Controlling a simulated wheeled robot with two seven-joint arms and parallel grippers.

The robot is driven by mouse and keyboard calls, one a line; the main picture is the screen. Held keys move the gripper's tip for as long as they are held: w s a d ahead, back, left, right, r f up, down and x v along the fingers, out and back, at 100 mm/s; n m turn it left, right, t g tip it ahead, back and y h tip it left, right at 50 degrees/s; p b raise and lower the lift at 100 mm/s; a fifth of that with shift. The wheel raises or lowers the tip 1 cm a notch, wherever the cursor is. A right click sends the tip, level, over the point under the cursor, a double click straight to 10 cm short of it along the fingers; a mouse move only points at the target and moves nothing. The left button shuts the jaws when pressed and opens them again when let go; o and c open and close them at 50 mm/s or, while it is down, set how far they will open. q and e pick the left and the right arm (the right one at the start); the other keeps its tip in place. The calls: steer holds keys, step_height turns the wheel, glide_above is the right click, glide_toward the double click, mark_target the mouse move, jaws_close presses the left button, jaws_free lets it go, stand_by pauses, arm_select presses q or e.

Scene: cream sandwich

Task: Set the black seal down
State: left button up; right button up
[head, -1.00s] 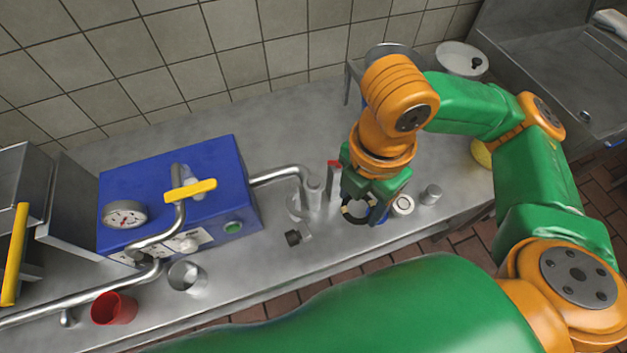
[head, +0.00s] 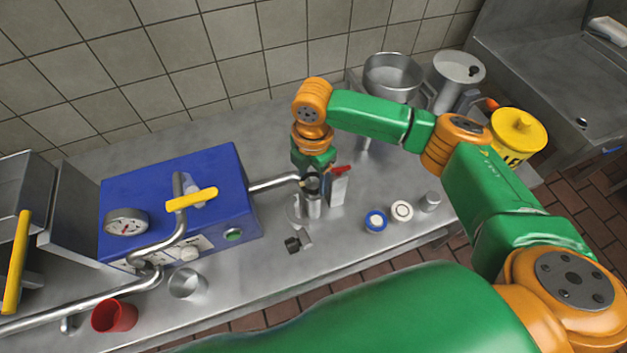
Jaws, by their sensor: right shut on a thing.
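My right gripper (head: 314,180) points down over a upright metal cylinder (head: 312,208) at the end of the bent steel pipe, right of the blue machine. It is shut on the black seal (head: 313,187), a small dark ring that shows only in part at the fingertips, at the cylinder's top. I cannot tell whether the seal touches the cylinder. My left gripper is out of view.
The blue machine (head: 225,175) with its gauge (head: 126,222) stands left. A red-handled tool (head: 339,185) is close right of the gripper. A blue-and-white round part (head: 376,221), a white ring (head: 402,210) and a black fitting (head: 293,244) lie nearby. A red cup (head: 114,313) stands front left.

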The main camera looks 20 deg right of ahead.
mark_target(313, 188)
steer(key=shift+s+f+p, duration=0.1)
steer(key=shift+f+p, duration=0.85)
steer(key=shift+p, duration=0.1)
steer(key=shift+f+b, duration=0.4)
steer(key=shift+f, duration=0.3)
steer(key=o, duration=1.3)
